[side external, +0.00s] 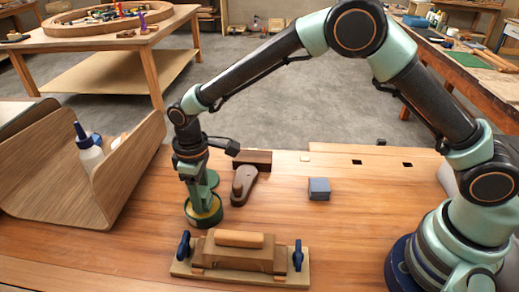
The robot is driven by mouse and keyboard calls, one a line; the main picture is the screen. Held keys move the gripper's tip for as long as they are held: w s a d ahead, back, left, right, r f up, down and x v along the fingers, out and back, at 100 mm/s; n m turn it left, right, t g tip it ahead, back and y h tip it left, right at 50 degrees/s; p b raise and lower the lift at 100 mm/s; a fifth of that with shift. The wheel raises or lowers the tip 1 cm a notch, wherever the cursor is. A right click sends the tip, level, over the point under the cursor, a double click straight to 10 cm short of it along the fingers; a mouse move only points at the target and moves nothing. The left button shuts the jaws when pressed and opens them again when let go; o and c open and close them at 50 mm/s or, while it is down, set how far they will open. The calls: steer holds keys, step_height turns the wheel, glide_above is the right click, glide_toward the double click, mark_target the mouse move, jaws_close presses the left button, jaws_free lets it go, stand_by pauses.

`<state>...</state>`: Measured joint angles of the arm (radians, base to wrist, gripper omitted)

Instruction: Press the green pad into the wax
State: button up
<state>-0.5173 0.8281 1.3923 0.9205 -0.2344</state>
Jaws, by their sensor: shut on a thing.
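A round, dark green tin (205,219) with a yellowish wax (214,209) inside stands on the bench, left of the middle. My gripper (195,188) points straight down over the tin and is shut on the green pad (198,204). The pad's lower end is inside the tin's rim and appears to be at the wax; how far it is pressed in cannot be told. My gripper's fingers hide part of the pad and the tin's far side. A flat green disc (211,178), perhaps the tin's lid, lies just behind the tin.
A brown wooden plane-like tool (243,186) and a dark block (252,160) lie right of the tin. A grey-blue block (319,189) is further right. A clamped wooden form (240,255) stands in front. A curved wood shell (80,165) with a glue bottle (89,152) is left.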

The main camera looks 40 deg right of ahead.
steer(key=shift+f, duration=0.5)
stand_by(1.2)
steer(key=shift+r, duration=0.1)
steer(key=shift+r, duration=3.5)
